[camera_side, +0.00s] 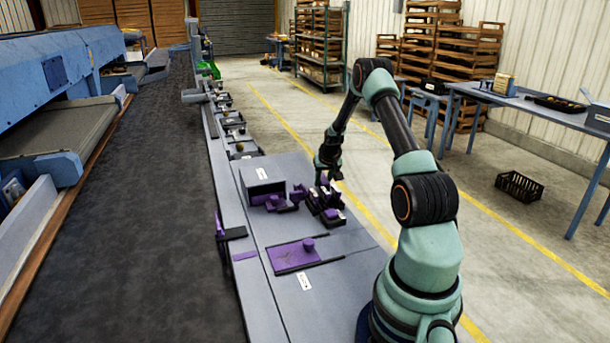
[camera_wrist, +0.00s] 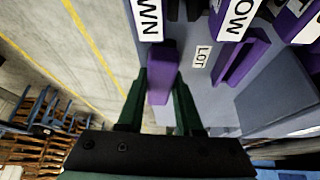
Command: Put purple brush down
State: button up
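My gripper (camera_side: 326,177) is low over the right side of the grey bench, by a group of purple pieces. In the wrist view, the two dark green fingers of my gripper (camera_wrist: 161,88) stand on either side of a purple block, which I take for the handle of the purple brush (camera_wrist: 161,72). They appear to touch both its sides. The far end of the brush is hidden, and I cannot tell whether it rests on something. Purple holders (camera_wrist: 231,14) with white labels stand just beyond it; one label ends in "WN", another in "OW".
An open-fronted grey box (camera_side: 262,172) stands behind the purple pieces (camera_side: 283,203). A flat purple plate (camera_side: 290,257) with a knob lies nearer on the bench (camera_side: 330,283). A dark conveyor belt (camera_side: 140,200) runs along the left. The bench around the plate is mostly clear.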

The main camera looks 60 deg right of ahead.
jog(key=o, duration=0.4)
jog(key=shift+r, duration=0.1)
